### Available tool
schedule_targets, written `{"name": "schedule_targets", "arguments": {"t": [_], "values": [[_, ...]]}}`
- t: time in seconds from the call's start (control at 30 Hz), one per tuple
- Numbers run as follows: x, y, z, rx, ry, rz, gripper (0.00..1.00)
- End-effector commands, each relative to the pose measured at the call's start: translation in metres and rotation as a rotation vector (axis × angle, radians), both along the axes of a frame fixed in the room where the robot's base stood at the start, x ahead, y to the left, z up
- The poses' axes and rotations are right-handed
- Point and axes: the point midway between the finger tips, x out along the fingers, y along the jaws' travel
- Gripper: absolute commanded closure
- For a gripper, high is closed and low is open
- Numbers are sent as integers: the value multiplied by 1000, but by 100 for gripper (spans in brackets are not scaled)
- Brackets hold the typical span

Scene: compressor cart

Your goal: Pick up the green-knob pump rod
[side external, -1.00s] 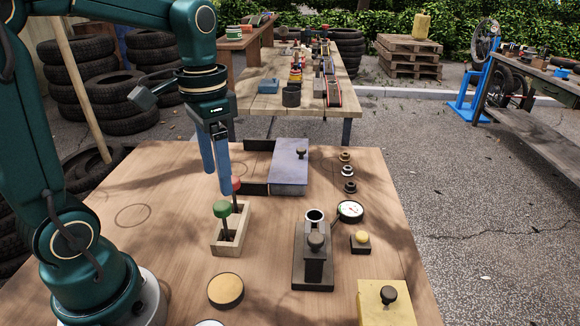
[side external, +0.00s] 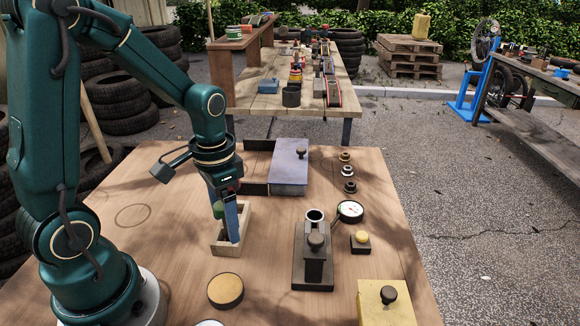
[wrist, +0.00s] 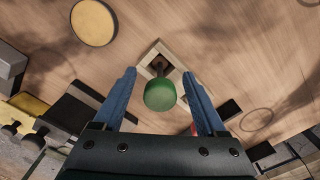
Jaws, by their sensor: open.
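The green-knob pump rod (side external: 218,210) stands in a small wooden holder (side external: 226,250) on the table, its knob partly covered by my fingers in the side view. In the wrist view its green knob (wrist: 160,96) lies between my two blue fingers, with clear gaps on both sides. The dark shaft runs down into the holder (wrist: 153,51). My gripper (side external: 231,228) is open, pointing down over the holder; it also shows in the wrist view (wrist: 158,76). A sliver of the red knob (wrist: 194,129) shows beside one finger; the side view hides it behind my gripper.
A dark pump block (side external: 313,268) stands right of the holder, with a gauge (side external: 350,211) and a yellow-knob block (side external: 361,241) beyond. A round yellow-topped disc (side external: 225,290) lies in front. A grey plate (side external: 289,170) lies behind. The table left of the holder is clear.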

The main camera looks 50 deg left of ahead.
Motion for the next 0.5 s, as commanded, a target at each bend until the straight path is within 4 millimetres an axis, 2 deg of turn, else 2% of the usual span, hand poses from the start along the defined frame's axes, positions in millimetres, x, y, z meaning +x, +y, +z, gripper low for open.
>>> {"name": "schedule_targets", "arguments": {"t": [0.17,0.37,0.5], "values": [[0,0,0,0,0,0,26],[0,0,0,0,0,0,99],[0,0,0,0,0,0,100]]}}
